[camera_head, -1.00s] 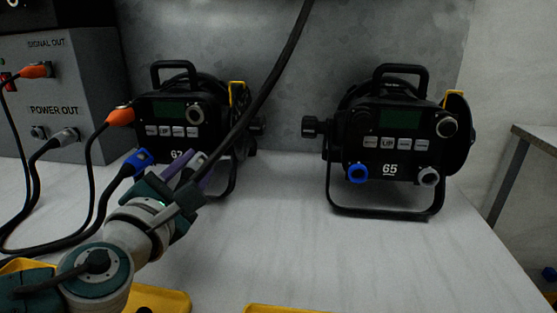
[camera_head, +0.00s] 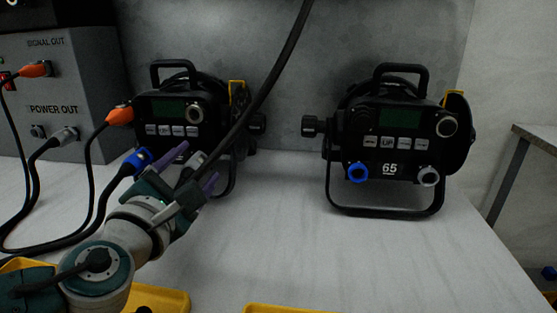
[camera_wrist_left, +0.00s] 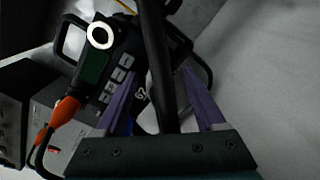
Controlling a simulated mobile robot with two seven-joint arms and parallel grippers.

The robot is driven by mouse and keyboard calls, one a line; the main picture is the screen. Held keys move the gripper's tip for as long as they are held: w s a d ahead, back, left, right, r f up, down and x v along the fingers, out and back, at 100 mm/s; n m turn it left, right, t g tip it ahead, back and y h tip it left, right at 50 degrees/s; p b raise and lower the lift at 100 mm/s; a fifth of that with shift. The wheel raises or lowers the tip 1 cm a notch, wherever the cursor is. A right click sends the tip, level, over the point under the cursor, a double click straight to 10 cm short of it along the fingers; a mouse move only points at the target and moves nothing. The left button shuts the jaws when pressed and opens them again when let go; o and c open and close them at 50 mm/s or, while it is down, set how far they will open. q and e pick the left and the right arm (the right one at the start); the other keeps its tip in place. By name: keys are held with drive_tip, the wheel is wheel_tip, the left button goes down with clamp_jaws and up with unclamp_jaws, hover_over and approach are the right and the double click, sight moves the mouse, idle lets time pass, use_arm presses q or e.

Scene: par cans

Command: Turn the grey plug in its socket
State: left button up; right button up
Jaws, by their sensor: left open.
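The grey plug (camera_head: 195,161), on a black cable that comes from above, shows at the lower front of the left par can (camera_head: 178,112). My left gripper (camera_head: 199,163) has its purple fingers spread on either side of it, open, with gaps. In the left wrist view the black cable (camera_wrist_left: 158,65) runs between the open fingers, and the plug is hard to make out. The socket is hidden behind the plug and gripper, so I cannot tell how far the plug is seated or turned. My right gripper is not in view.
A blue plug (camera_head: 138,160) is close left of my gripper, and an orange plug (camera_head: 120,116) is higher up. A grey power box (camera_head: 58,95) with cables stands at the left. A second par can (camera_head: 395,135) stands at the right. The table between is clear.

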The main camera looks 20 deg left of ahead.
use_arm(q)
drive_tip(key=p+v, duration=0.1)
drive_tip(key=v, duration=0.9)
drive_tip(key=shift+a+p, duration=0.1)
drive_tip(key=shift+p, duration=0.3)
drive_tip(key=s+a+r+n+g+y+p, duration=0.2)
drive_tip(key=s+r+n+g+p, duration=0.3)
drive_tip(key=n, duration=0.7)
drive_tip(key=s+a+r+n+g+y+p, duration=0.1)
drive_tip(key=s+r+n+g+p, duration=0.15)
drive_tip(key=n+p, duration=0.65)
drive_tip(key=s+d+r+n+g+h+p, duration=0.6)
drive_tip(key=s+d+r+n+h+p, duration=0.35)
drive_tip(key=n, duration=1.05)
wheel_tip(320, 180, up, 37)
drive_tip(key=d+y+p, duration=0.1)
drive_tip(key=y+p, duration=0.1)
drive_tip(key=p, duration=3.3)
drive_tip(key=shift+s+d+f, duration=0.2)
drive_tip(key=shift+s, duration=0.1)
